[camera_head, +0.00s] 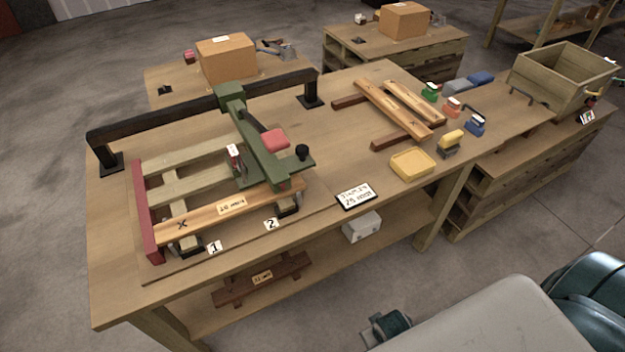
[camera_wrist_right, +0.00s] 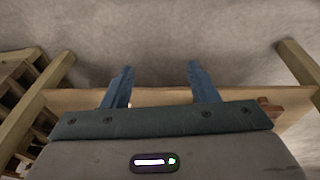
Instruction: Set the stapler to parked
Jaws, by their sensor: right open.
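No part carries a stapler label. The likeliest one is the green head (camera_head: 252,140) on the black rail (camera_head: 205,108) over the left half of the bench. It has a red pad (camera_head: 274,140) and a black knob (camera_head: 302,152). Its arm reaches forward over the right end of a pallet frame, near card 2 (camera_head: 271,224). Whether it touches the wood is unclear. My right gripper (camera_wrist_right: 160,68) is open in the wrist view, with nothing between its fingers, and a wooden edge lies behind them. No gripper shows clearly in the head view.
The pallet frame has a red end stop (camera_head: 146,213) and a marked front board (camera_head: 230,207). A white sign (camera_head: 356,198), yellow tray (camera_head: 412,163), spare planks (camera_head: 392,108) and several small coloured items lie to the right. A wooden crate (camera_head: 562,75) stands farther right. A shelf (camera_head: 330,255) runs below.

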